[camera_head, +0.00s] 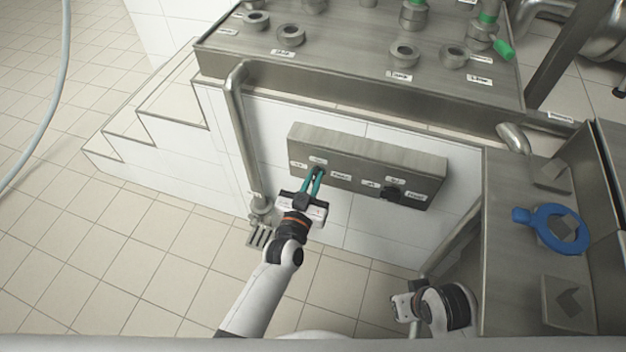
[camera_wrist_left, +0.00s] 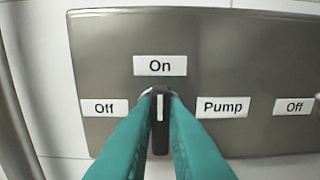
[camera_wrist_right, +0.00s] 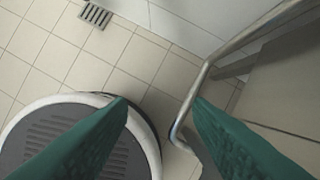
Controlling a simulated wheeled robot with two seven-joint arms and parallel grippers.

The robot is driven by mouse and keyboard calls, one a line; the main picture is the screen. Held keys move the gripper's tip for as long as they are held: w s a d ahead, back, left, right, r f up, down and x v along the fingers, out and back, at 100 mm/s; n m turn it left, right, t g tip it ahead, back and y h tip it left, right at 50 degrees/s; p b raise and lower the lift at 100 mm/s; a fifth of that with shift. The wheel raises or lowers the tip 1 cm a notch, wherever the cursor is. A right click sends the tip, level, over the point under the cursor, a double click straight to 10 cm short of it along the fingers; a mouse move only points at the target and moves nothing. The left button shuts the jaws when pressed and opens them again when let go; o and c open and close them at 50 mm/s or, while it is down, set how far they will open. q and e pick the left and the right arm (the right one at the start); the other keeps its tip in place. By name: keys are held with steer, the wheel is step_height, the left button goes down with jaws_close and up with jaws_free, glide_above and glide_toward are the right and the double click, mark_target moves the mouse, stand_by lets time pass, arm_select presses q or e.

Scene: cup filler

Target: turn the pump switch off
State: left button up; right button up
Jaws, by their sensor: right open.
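The pump switch (camera_wrist_left: 160,125) is a black knob on a grey metal control box. Its white line points straight up at the "On" label (camera_wrist_left: 160,66). An "Off" label (camera_wrist_left: 104,108) is to its left and a "Pump" label (camera_wrist_left: 223,107) to its right. My left gripper (camera_head: 316,174) is at the switch, its teal fingers on both sides of the knob and seemingly closed against it. The fingers hide part of the knob. My right gripper (camera_wrist_right: 160,105) is open and empty, low by the right side in the head view, far from the switch.
The control box (camera_head: 300,137) also carries a second black switch (camera_head: 392,193) to the right. A vertical pipe (camera_head: 240,140) stands left of the box. A steel counter with a blue ring (camera_head: 528,216) is at the right. Tiled floor is free on the left.

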arm_select(q)
jaws_close()
